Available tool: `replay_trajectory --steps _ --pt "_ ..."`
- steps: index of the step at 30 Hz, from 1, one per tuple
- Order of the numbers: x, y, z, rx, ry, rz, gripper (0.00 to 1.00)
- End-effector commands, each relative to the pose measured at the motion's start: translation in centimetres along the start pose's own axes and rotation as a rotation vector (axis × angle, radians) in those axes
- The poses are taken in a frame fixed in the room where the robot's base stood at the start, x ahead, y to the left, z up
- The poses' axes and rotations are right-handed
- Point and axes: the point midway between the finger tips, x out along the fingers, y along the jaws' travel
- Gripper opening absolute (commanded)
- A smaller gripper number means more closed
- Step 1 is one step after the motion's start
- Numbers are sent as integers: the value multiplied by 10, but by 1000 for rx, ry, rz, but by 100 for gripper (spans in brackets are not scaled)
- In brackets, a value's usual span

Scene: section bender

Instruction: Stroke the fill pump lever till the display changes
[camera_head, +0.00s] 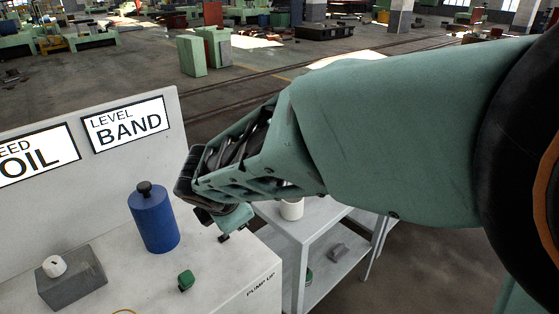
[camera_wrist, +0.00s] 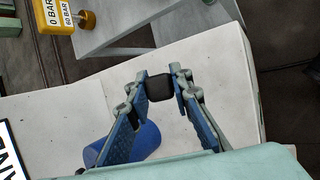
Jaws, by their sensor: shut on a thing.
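My gripper (camera_head: 228,222) reaches over the right end of a white console (camera_head: 225,275), whose edge reads PUMP UP. In the wrist view its fingers (camera_wrist: 161,76) are closed on a black block-shaped grip (camera_wrist: 159,88), which I take for the fill pump lever's handle. The rest of the lever is hidden. Two display signs stand on the console's back panel: one reads LEVEL BAND (camera_head: 126,123), the other, cut off at the left, reads EED OIL (camera_head: 35,156).
A blue cylinder (camera_head: 154,222) with a black knob stands left of my gripper. A grey block (camera_head: 71,280) with a white knob and a green button (camera_head: 186,281) are nearby.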

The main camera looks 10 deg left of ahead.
Motion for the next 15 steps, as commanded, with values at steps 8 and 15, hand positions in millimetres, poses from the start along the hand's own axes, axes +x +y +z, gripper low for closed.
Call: replay_trajectory --steps 8,15 --pt "3 -3 -1 15 -1 34 0" --pt "3 -3 -1 19 -1 38 0"
